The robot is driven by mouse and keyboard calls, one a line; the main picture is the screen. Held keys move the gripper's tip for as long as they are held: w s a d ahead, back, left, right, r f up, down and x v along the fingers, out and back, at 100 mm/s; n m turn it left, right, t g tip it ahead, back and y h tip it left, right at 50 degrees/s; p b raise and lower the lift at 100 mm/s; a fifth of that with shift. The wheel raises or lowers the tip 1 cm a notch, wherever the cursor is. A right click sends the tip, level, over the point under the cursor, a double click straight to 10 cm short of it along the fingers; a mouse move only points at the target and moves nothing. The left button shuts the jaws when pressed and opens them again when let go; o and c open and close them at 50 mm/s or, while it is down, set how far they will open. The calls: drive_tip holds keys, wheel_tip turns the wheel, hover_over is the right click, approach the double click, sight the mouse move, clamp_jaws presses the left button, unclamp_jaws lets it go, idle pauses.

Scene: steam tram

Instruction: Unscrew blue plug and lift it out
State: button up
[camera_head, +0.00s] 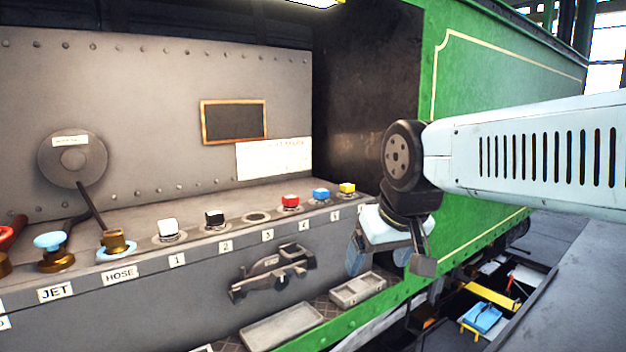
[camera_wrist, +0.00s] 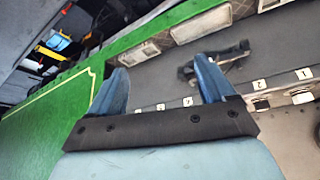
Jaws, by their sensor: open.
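The blue plug (camera_head: 321,195) sits upright on the grey ledge in the head view, between the red plug (camera_head: 290,202) and the yellow plug (camera_head: 347,188). My gripper (camera_head: 388,264) is to the right of the blue plug and in front of the ledge, apart from it, pointing down. In the wrist view, my gripper (camera_wrist: 160,66) shows two blue fingers spread wide with nothing between them. I cannot make out the blue plug in the wrist view.
A black plug (camera_head: 214,218), a white plug (camera_head: 168,228) and an empty round seat (camera_head: 257,217) share the row. A light-blue valve knob (camera_head: 48,243) is at left. A dark tool (camera_head: 273,272) and a small tray (camera_head: 357,289) lie below. The green wall (camera_head: 500,80) stands behind my arm.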

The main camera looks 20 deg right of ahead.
drive_tip(key=shift+n+g+h, duration=0.3)
drive_tip(key=shift+n+g, duration=0.2)
drive_tip(key=shift+g, duration=0.3)
drive_tip(key=w+r, duration=0.2)
drive_tip(key=w, duration=0.1)
drive_tip(key=w+r, duration=0.3)
drive_tip(key=w, duration=0.1)
drive_tip(key=w+r, duration=0.3)
drive_tip(key=shift+w+a, duration=0.25)
drive_tip(key=shift+a, duration=0.05)
drive_tip(key=shift+c, duration=0.5)
wheel_tip(320, 180, up, 4)
drive_tip(key=n+g, duration=0.3)
drive_tip(key=g, duration=0.1)
hover_over(323, 191)
wheel_tip(323, 191, down, 13)
drive_tip(key=shift+w+a+f, duration=0.1)
drive_tip(key=shift+w, duration=0.05)
drive_tip(key=shift+c, duration=0.3)
clamp_jaws()
drive_tip(key=shift+n, duration=2)
